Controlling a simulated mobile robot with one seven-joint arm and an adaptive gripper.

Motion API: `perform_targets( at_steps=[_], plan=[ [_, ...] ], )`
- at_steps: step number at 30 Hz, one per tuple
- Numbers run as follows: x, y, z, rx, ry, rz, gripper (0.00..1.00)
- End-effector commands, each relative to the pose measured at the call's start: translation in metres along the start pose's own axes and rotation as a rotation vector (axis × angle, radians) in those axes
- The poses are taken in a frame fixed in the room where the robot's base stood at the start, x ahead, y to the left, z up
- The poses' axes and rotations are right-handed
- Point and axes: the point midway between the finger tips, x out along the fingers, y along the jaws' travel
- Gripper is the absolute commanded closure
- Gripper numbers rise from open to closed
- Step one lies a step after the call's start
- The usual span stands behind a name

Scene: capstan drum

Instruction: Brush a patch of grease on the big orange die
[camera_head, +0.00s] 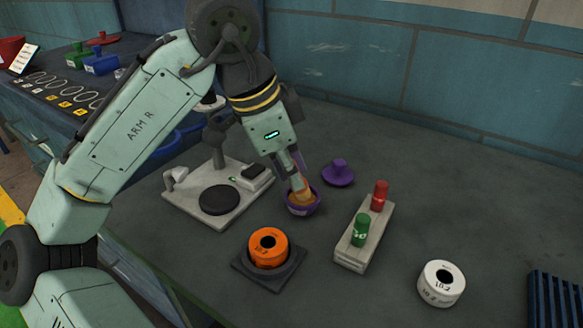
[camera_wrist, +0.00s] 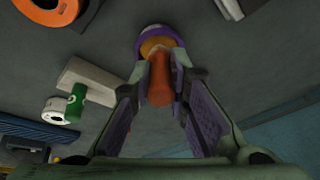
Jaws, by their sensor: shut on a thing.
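The big orange die (camera_head: 268,248) is a thick ring with a centre hole. It sits on a dark square block on the bench and shows at the top left of the wrist view (camera_wrist: 48,10). My gripper (camera_head: 292,174) is shut on an orange-brown brush handle (camera_wrist: 159,84), pointing down. The brush's lower end is at the purple grease pot (camera_head: 303,207), which holds yellow-orange grease; its bristles are hidden. The pot also shows in the wrist view (camera_wrist: 155,35). A purple lid (camera_head: 338,175) lies behind the pot, to its right.
A pale stand with a round dark plate (camera_head: 219,199) is left of the pot. A pale block (camera_head: 350,256) with a red and a green plug is to the right. A white ring (camera_head: 441,283) and a blue ribbed tray (camera_head: 555,298) lie farther right. The right rear bench is clear.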

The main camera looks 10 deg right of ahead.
Motion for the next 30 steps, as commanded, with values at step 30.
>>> perform_targets(
  at_steps=[30],
  plan=[
    [-0.062,-0.006,-0.022,0.001,-0.001,0.001,1.00]
  ],
)
